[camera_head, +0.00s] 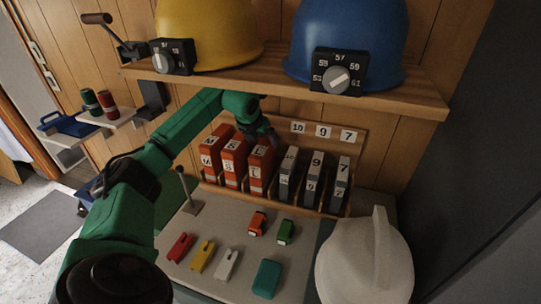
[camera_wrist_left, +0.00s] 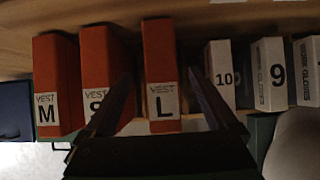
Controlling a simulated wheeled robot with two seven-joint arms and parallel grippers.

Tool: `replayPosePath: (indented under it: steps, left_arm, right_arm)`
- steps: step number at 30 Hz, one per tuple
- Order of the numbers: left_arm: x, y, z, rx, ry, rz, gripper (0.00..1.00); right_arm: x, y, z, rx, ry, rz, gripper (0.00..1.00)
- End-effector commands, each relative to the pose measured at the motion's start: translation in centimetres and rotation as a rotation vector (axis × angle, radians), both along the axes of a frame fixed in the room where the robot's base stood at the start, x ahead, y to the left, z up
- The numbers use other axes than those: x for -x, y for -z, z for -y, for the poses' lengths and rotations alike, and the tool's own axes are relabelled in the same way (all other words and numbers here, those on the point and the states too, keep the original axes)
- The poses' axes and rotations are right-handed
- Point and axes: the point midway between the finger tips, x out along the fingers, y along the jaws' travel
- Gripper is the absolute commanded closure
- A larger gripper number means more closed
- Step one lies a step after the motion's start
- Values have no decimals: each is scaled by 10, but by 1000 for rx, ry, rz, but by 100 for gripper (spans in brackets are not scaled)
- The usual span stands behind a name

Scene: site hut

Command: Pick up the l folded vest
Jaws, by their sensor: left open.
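The l folded vest (camera_head: 261,168) is an upright orange-red block with a white label. It stands at the right end of a row of three in a wooden rack. In the left wrist view the L vest (camera_wrist_left: 160,62) is in the middle, its label reading VEST L. My left gripper (camera_head: 270,138) is at the top of the L vest in the head view. In the left wrist view its open fingers (camera_wrist_left: 160,78) lie on either side of the L vest. Contact cannot be told. My right gripper is not in view.
The S vest (camera_wrist_left: 103,62) and M vest (camera_wrist_left: 57,75) stand to the left. Grey glove packs marked 10 (camera_wrist_left: 222,70), 9 (camera_wrist_left: 268,72) and 7 stand to the right. A shelf (camera_head: 290,88) with yellow and blue helmets overhangs the rack. A white helmet (camera_head: 365,258) sits front right.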

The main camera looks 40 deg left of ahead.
Motion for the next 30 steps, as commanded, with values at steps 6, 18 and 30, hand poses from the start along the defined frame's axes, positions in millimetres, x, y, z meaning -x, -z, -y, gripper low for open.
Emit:
replayPosePath:
  steps: [6, 18, 30]
  left_arm:
    - [-11, 17, -3, 4, -1, -3, 9]
    - [-35, 66, -10, 1, 1, 0, 9]
    - [-35, 66, -10, 1, 1, 0, 100]
  right_arm:
    - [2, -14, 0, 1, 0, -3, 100]
    - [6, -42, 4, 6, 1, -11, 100]
    - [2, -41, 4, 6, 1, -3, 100]
